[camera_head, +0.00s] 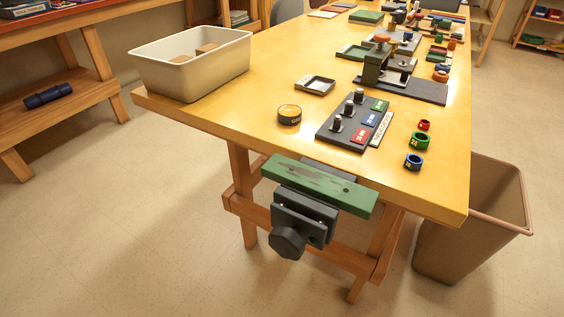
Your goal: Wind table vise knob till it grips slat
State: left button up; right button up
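The table vise (304,216) is dark grey and mounted at the near edge of the wooden table. Its black faceted knob (287,242) faces me, low on the front. A long green bar with worn dark patches, which looks like the slat (318,186), lies across the vise. A grey part of the vise shows behind the bar and dark plates show in front and below. I cannot tell whether the jaws touch the slat or a gap is left. Neither of my grippers is in view.
On the table (250,105) are a dark peg board (325,134), a small yellow-topped tin (289,115), coloured rings (420,141) and a white bin (190,72). A brown waste bin (470,235) stands right of the table. The space before the knob looks clear.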

aim_at(287, 242)
jog(key=j+z, duration=0.25)
jog(key=j, duration=0.25)
jog(key=j+z, duration=0.3)
jog(key=j, duration=0.2)
jog(key=k+j+z, duration=0.25)
jog(key=j, duration=0.25)
jog(key=j+z, duration=0.25)
jog(key=j, duration=0.25)
